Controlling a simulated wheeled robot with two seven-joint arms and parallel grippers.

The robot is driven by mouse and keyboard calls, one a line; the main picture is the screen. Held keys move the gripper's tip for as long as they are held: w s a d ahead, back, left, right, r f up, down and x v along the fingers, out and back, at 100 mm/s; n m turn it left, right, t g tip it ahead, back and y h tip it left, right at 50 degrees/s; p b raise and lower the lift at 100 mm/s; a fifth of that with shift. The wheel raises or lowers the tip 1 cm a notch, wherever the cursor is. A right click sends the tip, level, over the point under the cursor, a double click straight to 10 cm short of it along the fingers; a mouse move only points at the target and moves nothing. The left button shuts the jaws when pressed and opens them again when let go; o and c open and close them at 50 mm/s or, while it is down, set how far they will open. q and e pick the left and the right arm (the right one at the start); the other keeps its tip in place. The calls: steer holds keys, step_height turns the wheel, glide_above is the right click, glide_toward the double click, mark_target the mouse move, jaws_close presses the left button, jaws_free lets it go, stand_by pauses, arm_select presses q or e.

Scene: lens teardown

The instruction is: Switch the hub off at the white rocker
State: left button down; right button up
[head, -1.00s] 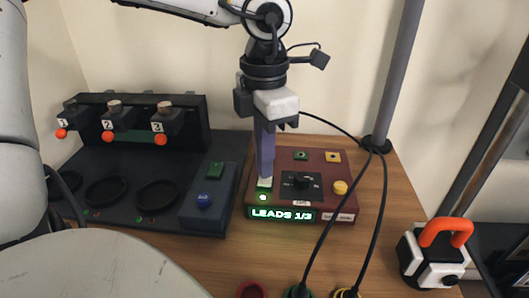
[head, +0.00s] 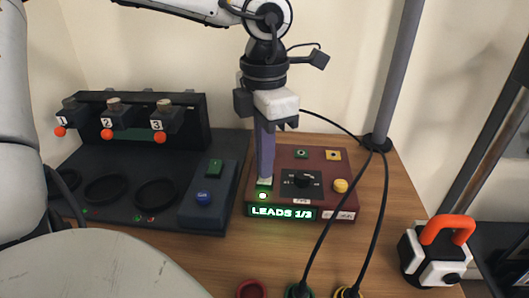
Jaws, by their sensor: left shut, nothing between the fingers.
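The hub is a dark red box (head: 333,208) on the wooden table, with a lit green display (head: 282,212) reading "LEADS 1/3". My left gripper (head: 264,179) is shut and empty, pointing down over the hub's left side. Its tip is at a small whitish patch above a glowing round light (head: 263,196). I cannot tell whether that patch is the white rocker or part of the fingertip, or whether the tip touches the hub. No other white rocker is clear on the hub. My right gripper is not in view.
Black cables cross the hub's right side. A grey post (head: 396,75) rises behind. An orange-handled block (head: 433,265) stands at right.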

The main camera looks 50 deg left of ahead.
mark_target(264, 181)
arm_select(q)
steer(key=shift+f+b, duration=0.65)
steer(key=shift+f, duration=0.1)
steer(key=shift+r, duration=0.1)
step_height(264, 181, up, 7)
steer(key=p, duration=0.4)
steer(key=shift+p, duration=0.4)
stand_by(0.6)
